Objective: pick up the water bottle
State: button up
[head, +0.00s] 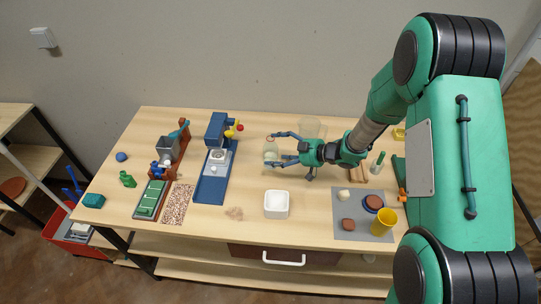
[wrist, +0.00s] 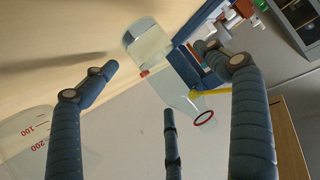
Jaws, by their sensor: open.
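A clear bottle (head: 270,152) stands on the table towards the back, and I take it to be the water bottle. In the wrist view the see-through bottle (wrist: 178,72) shows a pale lower part and a red ring at its narrow end. My gripper (head: 268,149) is open, with its fingers spread around the bottle's place in the head view. In the wrist view my gripper (wrist: 158,70) has its fingers apart, with the bottle seen between them. I cannot tell whether any finger touches it. The fingers partly cover it in the head view.
A clear beaker (head: 309,127) stands close behind my gripper; its marked side shows in the wrist view (wrist: 28,145). A blue machine (head: 211,185) stands left of the bottle. A white square bowl (head: 276,204) is in front. A grey mat (head: 345,229) with a yellow cup (head: 383,222) lies right.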

jog(key=shift+x, duration=1.45)
jog(key=c, duration=1.5)
